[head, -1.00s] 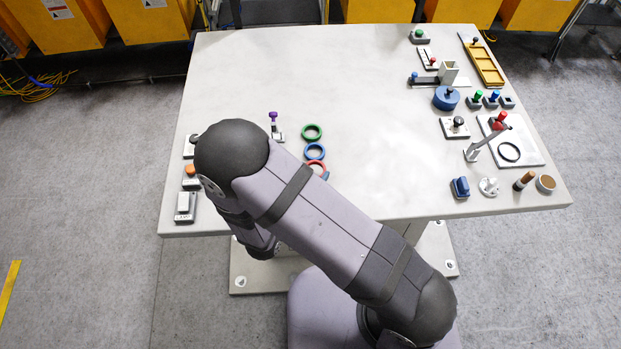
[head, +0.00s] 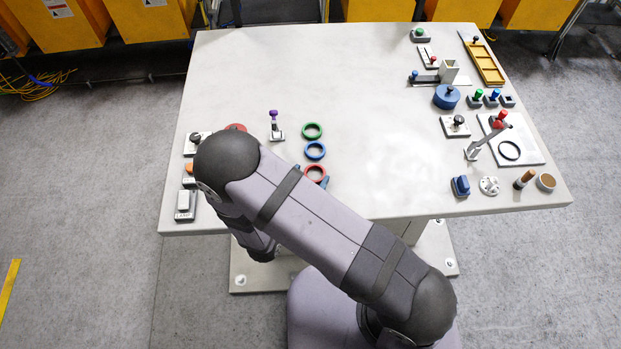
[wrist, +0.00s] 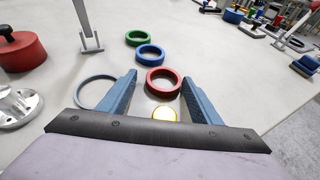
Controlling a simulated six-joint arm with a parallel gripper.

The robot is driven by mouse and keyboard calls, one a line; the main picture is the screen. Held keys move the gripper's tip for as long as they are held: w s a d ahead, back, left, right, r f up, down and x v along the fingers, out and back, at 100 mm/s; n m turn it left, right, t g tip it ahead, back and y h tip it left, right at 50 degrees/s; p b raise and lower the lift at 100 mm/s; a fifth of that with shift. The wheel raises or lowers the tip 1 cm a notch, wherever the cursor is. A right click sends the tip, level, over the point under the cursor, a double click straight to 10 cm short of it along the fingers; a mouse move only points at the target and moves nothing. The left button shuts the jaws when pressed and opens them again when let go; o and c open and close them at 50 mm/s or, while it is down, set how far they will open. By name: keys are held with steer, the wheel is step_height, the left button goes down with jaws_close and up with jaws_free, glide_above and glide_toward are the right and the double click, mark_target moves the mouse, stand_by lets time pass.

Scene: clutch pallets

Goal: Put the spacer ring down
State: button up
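My gripper (wrist: 160,92) is open, its two blue fingers apart with nothing held between them. A red ring (wrist: 163,75) lies flat on the table just ahead, between the fingertips in the picture and touching neither. In the head view the red ring (head: 315,167) is partly hidden by my arm. A blue ring (wrist: 150,48) and a green ring (wrist: 138,34) lie beyond it in a row. A thin grey-blue ring (wrist: 82,97) lies left of the left finger, partly hidden by it. I cannot tell which ring is the spacer ring.
A red knobbed cylinder (wrist: 22,56), a silver flanged part (wrist: 16,106) and an upright metal post (wrist: 88,30) stand at left. The table's middle (head: 380,110) is clear; fixtures crowd its right side.

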steer(key=shift+s+d+f, duration=0.3)
steer(key=shift+d+f, duration=0.05)
steer(key=shift+d, duration=0.1)
steer(key=shift+r, duration=0.1)
steer(key=shift+r+p, duration=0.2)
steer(key=shift+p, duration=0.1)
steer(key=v, duration=0.3)
steer(key=b+v, duration=0.1)
steer(key=v, duration=0.3)
steer(key=b+v, duration=0.1)
steer(key=v, duration=0.2)
steer(key=shift+a+r, duration=0.35)
steer(key=shift+a, duration=0.1)
steer(key=shift+s+a+r+b, duration=0.2)
steer(key=shift+s+r+b, duration=0.1)
steer(key=shift+s, duration=0.3)
